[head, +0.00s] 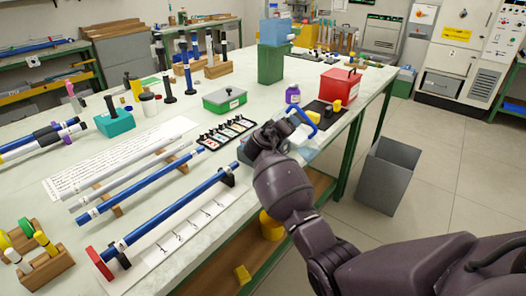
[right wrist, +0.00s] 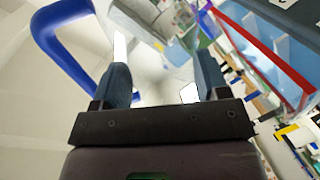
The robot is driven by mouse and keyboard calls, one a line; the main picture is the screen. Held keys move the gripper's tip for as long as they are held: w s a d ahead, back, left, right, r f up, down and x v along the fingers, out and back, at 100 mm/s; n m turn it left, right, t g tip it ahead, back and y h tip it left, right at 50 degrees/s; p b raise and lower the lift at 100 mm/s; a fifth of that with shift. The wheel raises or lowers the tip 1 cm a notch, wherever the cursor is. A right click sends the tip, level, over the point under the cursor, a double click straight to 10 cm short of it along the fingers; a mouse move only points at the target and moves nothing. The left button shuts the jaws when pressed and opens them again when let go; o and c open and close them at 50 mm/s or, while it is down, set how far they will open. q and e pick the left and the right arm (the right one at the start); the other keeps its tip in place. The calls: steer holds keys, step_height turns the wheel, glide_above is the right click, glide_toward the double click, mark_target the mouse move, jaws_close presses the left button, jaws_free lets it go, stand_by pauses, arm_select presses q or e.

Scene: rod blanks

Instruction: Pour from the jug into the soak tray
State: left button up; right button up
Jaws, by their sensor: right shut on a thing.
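My right gripper (head: 283,128) is over the right edge of the bench and is shut on the jug. The jug's blue handle (head: 305,124) shows just past the gripper in the head view and as a thick curved bar (right wrist: 62,50) at the left of the right wrist view. Most of the jug's body is hidden, so I cannot tell its tilt. A pale blue box-like thing with a red line (right wrist: 268,55) fills the upper right of the wrist view. A grey edge (head: 243,153) beside the gripper may be the soak tray, mostly hidden. My left gripper is out of view.
Blue and grey rods (head: 165,222) lie on supports at the front. A grey bin (head: 390,178) is on the floor beside the bench.

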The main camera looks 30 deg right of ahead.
steer(key=shift+r, duration=0.2)
steer(key=shift+f+m+b, duration=0.1)
steer(key=shift+m+b, duration=0.5)
steer(key=shift+m, duration=0.2)
steer(key=shift+t, duration=0.3)
steer(key=shift+r+m+b, duration=0.25)
steer(key=shift+m+b, duration=0.05)
steer(key=shift+m, duration=0.1)
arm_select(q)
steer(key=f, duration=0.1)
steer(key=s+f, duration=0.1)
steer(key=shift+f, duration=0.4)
arm_select(e)
steer(key=shift+r, duration=0.3)
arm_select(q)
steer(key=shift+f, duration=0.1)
